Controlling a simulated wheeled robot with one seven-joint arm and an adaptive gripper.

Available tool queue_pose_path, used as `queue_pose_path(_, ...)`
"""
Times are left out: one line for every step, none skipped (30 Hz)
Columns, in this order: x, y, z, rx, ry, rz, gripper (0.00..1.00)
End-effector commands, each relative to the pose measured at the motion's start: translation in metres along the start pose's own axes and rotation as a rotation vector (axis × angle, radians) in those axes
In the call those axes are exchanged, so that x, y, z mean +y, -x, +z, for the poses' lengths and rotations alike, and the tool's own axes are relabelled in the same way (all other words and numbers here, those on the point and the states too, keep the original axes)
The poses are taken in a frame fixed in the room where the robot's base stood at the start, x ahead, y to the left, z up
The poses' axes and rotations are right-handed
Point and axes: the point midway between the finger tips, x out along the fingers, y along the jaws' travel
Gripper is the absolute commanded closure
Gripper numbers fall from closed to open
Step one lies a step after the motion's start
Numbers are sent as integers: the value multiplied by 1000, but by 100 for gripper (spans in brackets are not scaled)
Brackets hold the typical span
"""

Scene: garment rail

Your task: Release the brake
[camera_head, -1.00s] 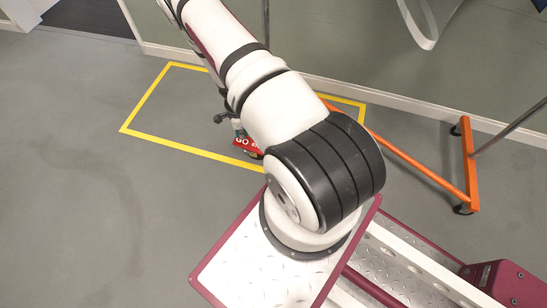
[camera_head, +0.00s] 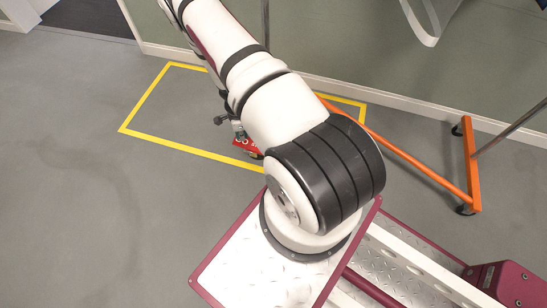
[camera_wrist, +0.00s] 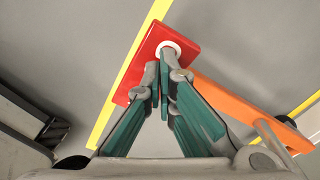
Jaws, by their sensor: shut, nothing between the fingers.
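The brake shows as a red plate (camera_wrist: 157,48) with a round white spot in the upper middle of the wrist view. My gripper (camera_wrist: 164,76) is shut and empty. Its fingertips overlap the plate's lower right part in the wrist view, close to the white spot; I cannot tell whether they touch it.
The orange rail base (camera_head: 425,172) runs right to a crossbar on castors. A yellow floor outline (camera_head: 145,97) surrounds the plate's area. A wall with a white skirting (camera_head: 400,100) stands behind. The grey floor at left is clear.

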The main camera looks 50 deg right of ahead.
Motion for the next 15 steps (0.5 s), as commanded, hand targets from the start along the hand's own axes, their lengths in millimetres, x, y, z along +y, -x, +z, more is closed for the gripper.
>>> queue_pose_path(0, -1, 0, 0, 0, 0, 100)
queue_pose_path(0, -2, 0, 0, 0, 0, 100)
queue_pose_path(0, -2, 0, 0, 0, 0, 100)
queue_pose_path(0, -3, 0, 0, 0, 0, 100)
queue_pose_path(0, -3, 0, 0, 0, 0, 100)
queue_pose_path(0, -4, 0, 0, 0, 0, 100)
queue_pose_path(0, -4, 0, 0, 0, 0, 100)
queue_pose_path(0, -4, 0, 0, 0, 0, 100)
queue_pose_path(0, -5, 0, 0, 0, 0, 100)
queue_pose_path(0, -5, 0, 0, 0, 0, 100)
queue_pose_path(0, -6, 0, 0, 0, 0, 100)
queue_pose_path(0, -6, 0, 0, 0, 0, 100)
queue_pose_path(0, -7, 0, 0, 0, 0, 100)
queue_pose_path(0, -7, 0, 0, 0, 0, 100)
queue_pose_path(0, -8, 0, 0, 0, 0, 100)
